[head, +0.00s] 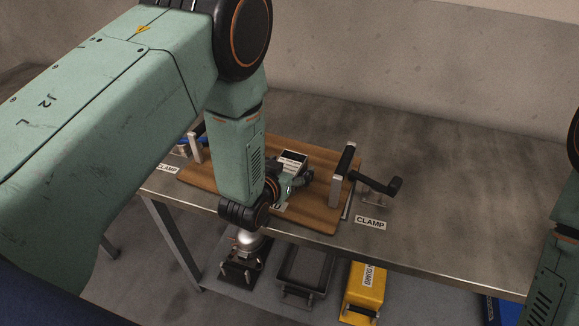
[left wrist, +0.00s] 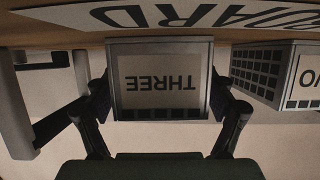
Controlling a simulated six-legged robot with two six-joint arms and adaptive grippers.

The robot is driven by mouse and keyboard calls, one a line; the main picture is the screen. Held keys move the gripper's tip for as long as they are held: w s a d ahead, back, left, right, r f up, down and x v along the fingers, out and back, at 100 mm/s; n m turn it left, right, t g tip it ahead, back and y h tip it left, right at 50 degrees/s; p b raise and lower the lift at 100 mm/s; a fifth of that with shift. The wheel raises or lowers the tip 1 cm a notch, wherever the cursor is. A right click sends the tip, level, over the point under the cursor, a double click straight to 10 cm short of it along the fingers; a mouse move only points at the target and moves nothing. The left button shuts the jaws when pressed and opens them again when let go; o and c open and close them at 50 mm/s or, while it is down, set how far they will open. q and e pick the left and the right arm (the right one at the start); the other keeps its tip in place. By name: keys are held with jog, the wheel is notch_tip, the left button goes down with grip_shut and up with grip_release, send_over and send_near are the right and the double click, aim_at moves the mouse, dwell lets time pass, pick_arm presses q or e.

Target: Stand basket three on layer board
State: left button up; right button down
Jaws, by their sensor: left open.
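Basket three (left wrist: 160,110) is a grey box with a white THREE label, upside down in the left wrist view. It meets the wooden layer board (left wrist: 60,31). My left gripper (left wrist: 160,92) is open, with one finger on each side of basket three; I cannot tell whether they touch it. Basket two (left wrist: 259,71), with slotted sides, stands beside it at the right. In the head view my left gripper (head: 292,188) is low over the layer board (head: 318,214), partly hiding a small labelled basket (head: 293,160). My right gripper is not in view.
A black crank handle (head: 376,184) and post stand at the board's right, by a CLAMP label (head: 370,222). The grey bench (head: 440,190) is clear to the right. Below are a dark tray (head: 305,268) and a yellow container (head: 364,288).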

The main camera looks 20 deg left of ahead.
pick_arm(q)
jog(key=shift+s+r, duration=0.1)
jog(key=shift+r, duration=0.05)
jog(key=shift+s+a+r, duration=0.1)
jog(key=shift+r, duration=0.05)
jog(key=p+v, duration=0.1)
jog(key=v, duration=1)
jog(key=shift+s, duration=0.35)
jog(key=shift+r, duration=0.15)
jog(key=b+x, duration=0.1)
jog(key=x, duration=1.1)
jog(key=shift+w+f, duration=0.15)
jog(key=shift+f, duration=0.05)
jog(key=shift+r, duration=0.7)
jog(key=shift+r+p, duration=0.3)
jog(key=shift+r, duration=0.05)
